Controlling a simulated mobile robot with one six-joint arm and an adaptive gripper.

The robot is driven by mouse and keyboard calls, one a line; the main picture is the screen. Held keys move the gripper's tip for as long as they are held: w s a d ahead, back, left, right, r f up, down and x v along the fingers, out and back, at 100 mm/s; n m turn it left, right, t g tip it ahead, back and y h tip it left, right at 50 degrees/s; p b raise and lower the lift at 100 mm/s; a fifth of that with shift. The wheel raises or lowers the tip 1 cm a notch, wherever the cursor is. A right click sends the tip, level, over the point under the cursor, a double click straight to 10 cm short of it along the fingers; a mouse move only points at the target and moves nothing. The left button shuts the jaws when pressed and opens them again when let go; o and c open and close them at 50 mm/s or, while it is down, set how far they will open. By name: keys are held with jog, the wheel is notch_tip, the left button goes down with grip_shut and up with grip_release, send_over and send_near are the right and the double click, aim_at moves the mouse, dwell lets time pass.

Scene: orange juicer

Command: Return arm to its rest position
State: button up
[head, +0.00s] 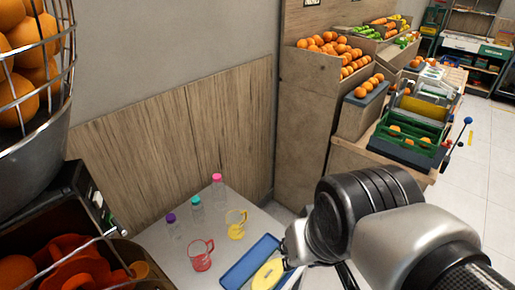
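My arm comes in from the lower right of the head view and reaches toward the middle. Its dark wrist joint and grey link fill much of that corner. Only a small part of my gripper (292,245) shows, at the left side of the wrist, close to the right edge of a blue tray (238,272) in the picture. The fingertips are not clear, so I cannot tell whether it is open or shut, or whether it touches anything. A yellow oval item (268,274) lies in the tray.
The juicer (35,165) with its orange basket stands at left. On the white table (158,238) are a red jug (201,256), a yellow jug (236,223) and capped bottles (195,212). Fruit crates (318,62) and a green-sided stand (405,150) are behind. Floor at right is clear.

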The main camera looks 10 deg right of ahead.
jog(key=s, duration=0.2)
jog(key=shift+s+n, duration=0.3)
jog(key=shift+n, duration=0.1)
notch_tip(320, 180, down, 3)
jog(key=b, duration=0.2)
jog(key=shift+r+b, duration=0.2)
jog(key=shift+b, duration=0.2)
